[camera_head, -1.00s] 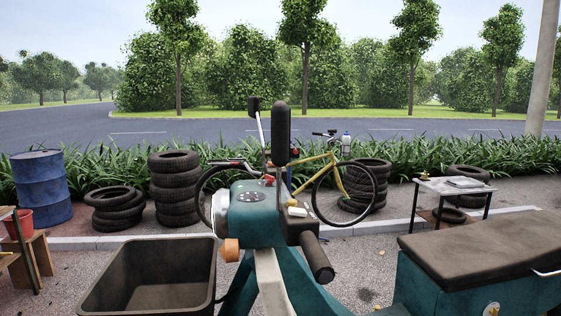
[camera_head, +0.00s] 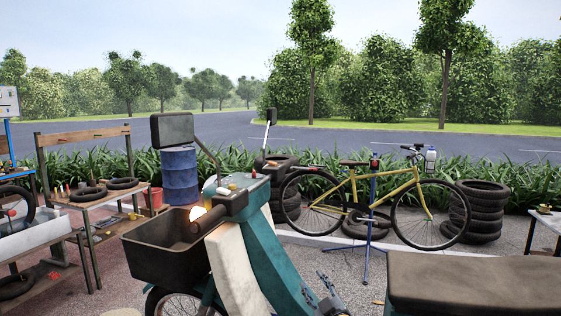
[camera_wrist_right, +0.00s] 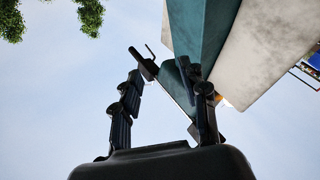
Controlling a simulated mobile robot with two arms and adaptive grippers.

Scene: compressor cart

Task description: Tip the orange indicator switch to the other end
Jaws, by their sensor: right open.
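The teal scooter (camera_head: 262,240) stands in the middle of the head view. On its handlebar, a small yellow-orange piece (camera_head: 233,188) sits beside the dark grip (camera_head: 210,229); it looks like the indicator switch, but it is too small to tell which end is down. An indicator lamp (camera_head: 197,213) glows at the scooter's front. My right gripper (camera_head: 318,287) is open and empty, low beside the scooter body and well below the handlebar. In the right wrist view its two fingers (camera_wrist_right: 162,78) are spread, with teal and pale scooter panels beyond. My left gripper is out of view.
A dark open bin (camera_head: 150,258) is at the scooter's front. A dark padded seat (camera_head: 470,285) fills the lower right. A yellow bicycle (camera_head: 385,190) on a stand, tyre stacks (camera_head: 482,212) and a wooden rack (camera_head: 95,195) stand around. Mirrors rise above the handlebar.

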